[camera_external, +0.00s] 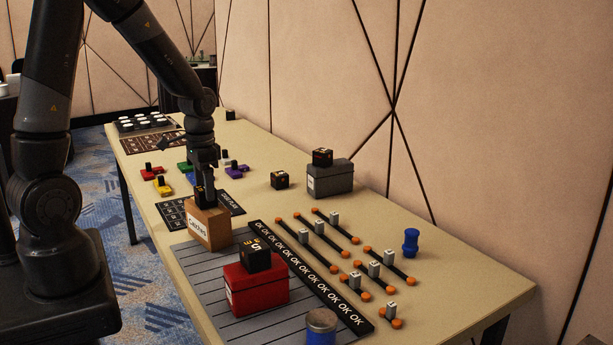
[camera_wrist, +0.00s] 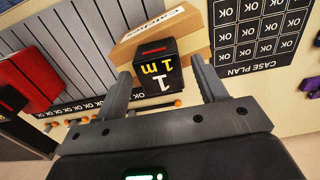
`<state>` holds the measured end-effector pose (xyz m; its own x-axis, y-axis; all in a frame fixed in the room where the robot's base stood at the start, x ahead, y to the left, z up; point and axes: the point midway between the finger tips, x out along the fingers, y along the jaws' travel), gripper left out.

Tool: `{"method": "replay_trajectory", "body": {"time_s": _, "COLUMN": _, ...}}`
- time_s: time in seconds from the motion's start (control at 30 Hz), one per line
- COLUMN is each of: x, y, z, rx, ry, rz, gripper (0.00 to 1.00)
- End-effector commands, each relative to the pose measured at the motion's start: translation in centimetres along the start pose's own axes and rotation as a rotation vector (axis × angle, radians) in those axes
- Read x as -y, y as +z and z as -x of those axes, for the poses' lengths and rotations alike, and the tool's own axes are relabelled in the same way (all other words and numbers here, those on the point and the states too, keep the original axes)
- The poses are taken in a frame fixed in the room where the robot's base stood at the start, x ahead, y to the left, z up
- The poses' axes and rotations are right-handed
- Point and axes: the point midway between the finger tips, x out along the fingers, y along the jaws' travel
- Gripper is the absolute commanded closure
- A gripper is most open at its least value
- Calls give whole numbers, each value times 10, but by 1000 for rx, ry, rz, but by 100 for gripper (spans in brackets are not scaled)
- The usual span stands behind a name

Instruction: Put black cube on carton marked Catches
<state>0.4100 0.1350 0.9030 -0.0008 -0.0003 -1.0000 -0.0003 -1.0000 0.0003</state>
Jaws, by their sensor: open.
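A carton marked Catches (camera_external: 209,230) stands on the table, brown with a white label. My gripper (camera_external: 205,196) points down over it. In the wrist view a black cube (camera_wrist: 157,70) with yellow and white marks and a red stripe appears to sit on the carton (camera_wrist: 190,28). My gripper (camera_wrist: 161,68) is open there, with one finger on each side of the cube; I cannot tell whether they touch it. In the external view the fingers largely hide this cube. Other black cubes sit on a red box (camera_external: 262,254), on a grey box (camera_external: 330,181) and on the table (camera_external: 279,180).
A grey lined mat (camera_external: 195,262) and a black OK strip (camera_external: 305,275) lie near the carton. Bars with orange ends (camera_external: 306,244), a blue spool (camera_external: 411,242) and a blue jar (camera_external: 321,325) stand to the right. Coloured blocks (camera_external: 236,171) are behind.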

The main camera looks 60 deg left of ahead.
Motion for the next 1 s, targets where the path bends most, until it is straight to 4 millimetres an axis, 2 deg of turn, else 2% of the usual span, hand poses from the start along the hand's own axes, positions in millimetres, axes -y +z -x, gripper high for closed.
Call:
{"method": "replay_trajectory", "body": {"time_s": 0.4, "x": 0, "y": 0, "z": 84, "rx": -5, "ry": -2, "rz": -1, "gripper": 35}}
{"method": "replay_trajectory", "body": {"time_s": 0.6, "x": 0, "y": 0, "z": 106, "rx": -2, "ry": -1, "rz": 0, "gripper": 35}}
{"method": "replay_trajectory", "body": {"time_s": 0.8, "x": -2, "y": 1, "z": 113, "rx": -5, "ry": -2, "rz": -1, "gripper": 35}}
{"method": "replay_trajectory", "body": {"time_s": 0.87, "x": -6, "y": 2, "z": 117, "rx": -17, "ry": -5, "rz": -2, "gripper": 35}}
{"method": "replay_trajectory", "body": {"time_s": 1.0, "x": -27, "y": 12, "z": 139, "rx": -79, "ry": -22, "rz": -5, "gripper": 35}}
